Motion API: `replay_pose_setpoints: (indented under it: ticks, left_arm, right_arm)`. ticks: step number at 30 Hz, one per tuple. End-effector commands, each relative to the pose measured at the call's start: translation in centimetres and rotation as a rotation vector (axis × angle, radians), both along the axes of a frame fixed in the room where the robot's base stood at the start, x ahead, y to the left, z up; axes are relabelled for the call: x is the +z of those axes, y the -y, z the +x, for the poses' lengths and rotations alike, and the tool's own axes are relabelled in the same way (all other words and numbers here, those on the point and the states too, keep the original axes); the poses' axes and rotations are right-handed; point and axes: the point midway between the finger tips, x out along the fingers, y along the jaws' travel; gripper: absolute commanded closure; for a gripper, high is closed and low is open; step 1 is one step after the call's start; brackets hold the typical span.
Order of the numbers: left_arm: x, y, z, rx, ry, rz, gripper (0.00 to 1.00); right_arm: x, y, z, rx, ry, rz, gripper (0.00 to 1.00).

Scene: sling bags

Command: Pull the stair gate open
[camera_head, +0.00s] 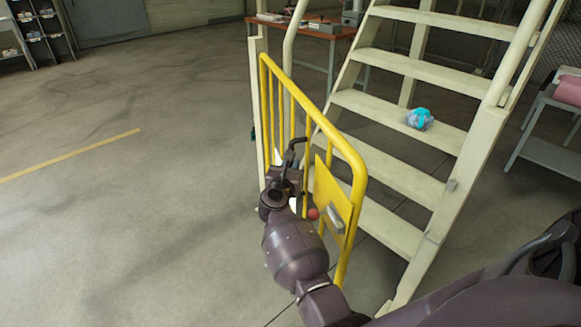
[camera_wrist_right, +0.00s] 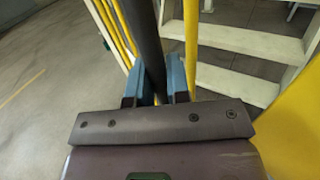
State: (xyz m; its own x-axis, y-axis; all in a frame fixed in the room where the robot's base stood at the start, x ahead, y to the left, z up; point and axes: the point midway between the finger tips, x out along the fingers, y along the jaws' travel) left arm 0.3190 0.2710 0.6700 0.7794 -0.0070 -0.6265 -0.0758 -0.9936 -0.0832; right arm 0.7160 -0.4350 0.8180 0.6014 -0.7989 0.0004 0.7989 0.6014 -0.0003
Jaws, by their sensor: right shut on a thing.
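The yellow stair gate (camera_head: 353,163) stands upright in front of the foot of the cream stairs (camera_head: 397,174), its far end beside a cream post (camera_head: 256,110). Its near end shows left of the right stair rail's foot; I cannot tell how far it is ajar. A yellow plate (camera_head: 333,197) with a grey latch-like block (camera_head: 335,219) is on the gate. My right gripper (camera_head: 288,172) is at the gate's near-left face, shut on a dark bar handle (camera_wrist_right: 145,35). In the right wrist view the bar runs between the blue fingers (camera_wrist_right: 157,82). My left gripper is out of view.
Open concrete floor (camera_head: 130,220) with a yellow line (camera_head: 70,156) lies left of the gate. A blue crumpled item (camera_head: 420,119) lies on a stair tread. A workbench (camera_head: 322,29) stands behind, and a grey cart (camera_head: 548,145) stands right of the stairs.

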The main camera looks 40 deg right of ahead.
Motion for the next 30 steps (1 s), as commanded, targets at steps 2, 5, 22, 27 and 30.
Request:
replay_pose_setpoints:
  ticks: [2, 5, 22, 27, 30]
  left_arm:
    - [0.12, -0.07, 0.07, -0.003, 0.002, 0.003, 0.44]
    - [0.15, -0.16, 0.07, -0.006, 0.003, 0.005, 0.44]
    - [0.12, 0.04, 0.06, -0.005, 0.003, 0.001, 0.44]
    - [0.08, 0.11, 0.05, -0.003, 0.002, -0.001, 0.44]
    - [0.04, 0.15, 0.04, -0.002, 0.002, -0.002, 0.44]
  right_arm:
    - [0.71, 0.05, 0.21, -0.001, 0.010, -0.006, 1.00]
    - [0.73, 0.06, 0.21, -0.002, 0.010, -0.006, 1.00]
    - [0.24, 0.03, 0.04, -0.004, 0.003, -0.002, 0.59]
    - [0.11, -0.03, 0.00, -0.004, 0.001, -0.002, 0.59]
    - [0.06, -0.18, 0.01, -0.004, 0.001, -0.001, 0.59]
